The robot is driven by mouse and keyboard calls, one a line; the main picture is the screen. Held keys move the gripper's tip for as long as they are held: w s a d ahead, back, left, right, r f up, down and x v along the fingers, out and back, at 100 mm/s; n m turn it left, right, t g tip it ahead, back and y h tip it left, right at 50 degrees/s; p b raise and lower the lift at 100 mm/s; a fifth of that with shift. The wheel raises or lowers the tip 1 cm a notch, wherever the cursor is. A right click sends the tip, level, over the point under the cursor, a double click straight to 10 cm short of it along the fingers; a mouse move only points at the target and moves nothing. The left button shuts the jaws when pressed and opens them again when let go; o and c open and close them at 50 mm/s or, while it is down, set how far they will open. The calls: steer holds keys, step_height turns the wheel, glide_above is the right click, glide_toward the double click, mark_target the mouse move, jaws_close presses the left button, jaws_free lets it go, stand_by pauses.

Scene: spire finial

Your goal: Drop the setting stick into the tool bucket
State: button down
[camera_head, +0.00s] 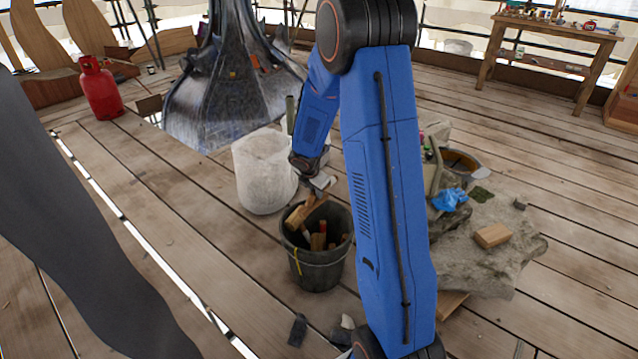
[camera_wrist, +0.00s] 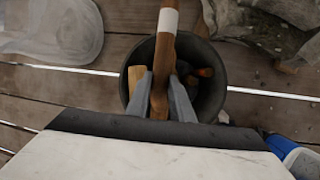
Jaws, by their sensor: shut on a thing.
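The dark tool bucket (camera_head: 318,268) stands on the plank floor in the middle of the head view and holds several wooden-handled tools. In the wrist view its rim (camera_wrist: 222,95) surrounds my gripper's fingers. My gripper (camera_wrist: 172,100) is shut on the setting stick (camera_wrist: 165,58), a brown wooden stick with a white band. The stick is over the bucket's opening. In the head view my gripper (camera_head: 317,184) is just above the bucket. There the held stick is hard to tell from the tools in the bucket. How far it reaches into the bucket is unclear.
A whitish translucent sack-like container (camera_head: 263,172) stands behind the bucket to the left. A stone slab (camera_head: 485,255) with a small wooden block (camera_head: 492,236) and a blue cloth (camera_head: 450,199) lies to the right. A red gas cylinder (camera_head: 100,88) stands at the far left.

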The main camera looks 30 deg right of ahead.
mark_target(316, 200)
steer(key=shift+w+d+f, duration=0.1)
steer(key=shift+w, duration=0.05)
steer(key=shift+f, duration=2.85)
steer(key=c, duration=1.5)
jaws_free()
steer(key=shift+r, duration=0.1)
steer(key=v, duration=1.7)
